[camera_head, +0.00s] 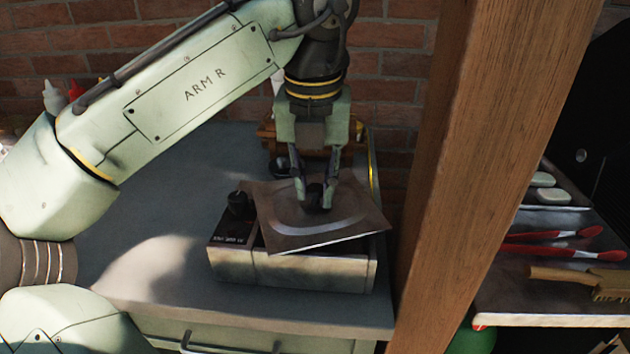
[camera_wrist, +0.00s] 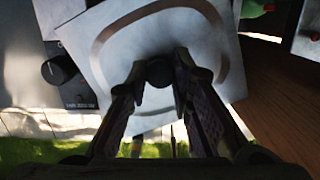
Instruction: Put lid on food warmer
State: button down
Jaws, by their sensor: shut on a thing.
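The lid (camera_head: 290,230) is a flat metal sheet with a raised rounded rim and a dark knob. My gripper (camera_head: 316,200) is shut on the lid's knob, which also shows between the fingers in the wrist view (camera_wrist: 159,73). The food warmer (camera_head: 300,270) is a low metal box with a black dial (camera_head: 240,204) at its left end. The lid is over the warmer, tilted and turned relative to it, with its right corner past the warmer's right end.
The grey counter (camera_head: 150,250) is clear to the left. A wooden post (camera_head: 480,150) stands close on the right. A brick wall (camera_head: 400,60) is behind. Red-handled tongs (camera_head: 560,250) and a wooden brush (camera_head: 580,278) lie on a shelf beyond the post.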

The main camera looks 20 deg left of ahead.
jog(key=shift+f, duration=0.5)
dwell(0.3)
jog(key=c, duration=1.3)
grip_release()
jog(key=shift+c, duration=0.2)
jog(key=shift+f, duration=0.1)
